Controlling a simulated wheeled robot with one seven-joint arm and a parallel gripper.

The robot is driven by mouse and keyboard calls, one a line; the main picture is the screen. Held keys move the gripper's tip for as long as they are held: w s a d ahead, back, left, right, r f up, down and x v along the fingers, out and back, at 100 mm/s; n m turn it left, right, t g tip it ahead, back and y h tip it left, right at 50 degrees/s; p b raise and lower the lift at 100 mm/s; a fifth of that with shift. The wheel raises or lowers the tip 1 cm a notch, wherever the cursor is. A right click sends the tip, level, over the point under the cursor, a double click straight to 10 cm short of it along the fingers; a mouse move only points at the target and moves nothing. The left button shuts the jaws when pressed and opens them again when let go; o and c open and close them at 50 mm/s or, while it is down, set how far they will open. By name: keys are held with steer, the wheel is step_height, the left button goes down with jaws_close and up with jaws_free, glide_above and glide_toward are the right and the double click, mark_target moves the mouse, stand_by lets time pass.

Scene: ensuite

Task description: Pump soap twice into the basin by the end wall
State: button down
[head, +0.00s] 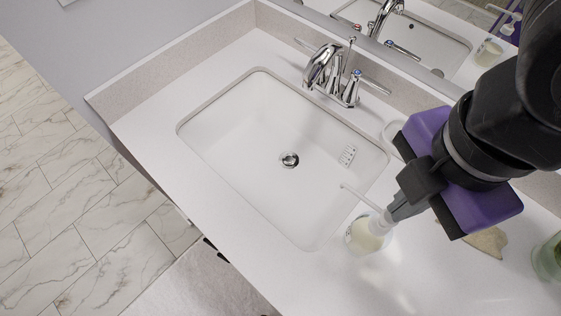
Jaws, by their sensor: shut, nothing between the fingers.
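A soap pump bottle (363,238) with pale yellowish soap and a white pump head stands on the counter at the right edge of the basin. Its thin white spout (358,194) points left over the basin's rim. The white rectangular basin (240,140) is sunk into the counter, with a round drain in its middle. My gripper (388,218) is shut and empty, its fingertips at the top of the pump head. I cannot tell if they touch it. The gripper hides part of the pump head.
A chrome faucet with handles (335,75) stands behind the basin, below a mirror (440,40). A beige object (488,242) and a green glass item (547,258) are on the counter to the right. The counter (330,285) in front of the bottle is clear.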

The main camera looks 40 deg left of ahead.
steer(key=shift+f, duration=0.15)
steer(key=shift+f+b, duration=0.75)
steer(key=shift+f, duration=0.65)
steer(key=shift+r+p, duration=1.5)
steer(key=shift+r, duration=0.05)
steer(key=shift+f, duration=0.2)
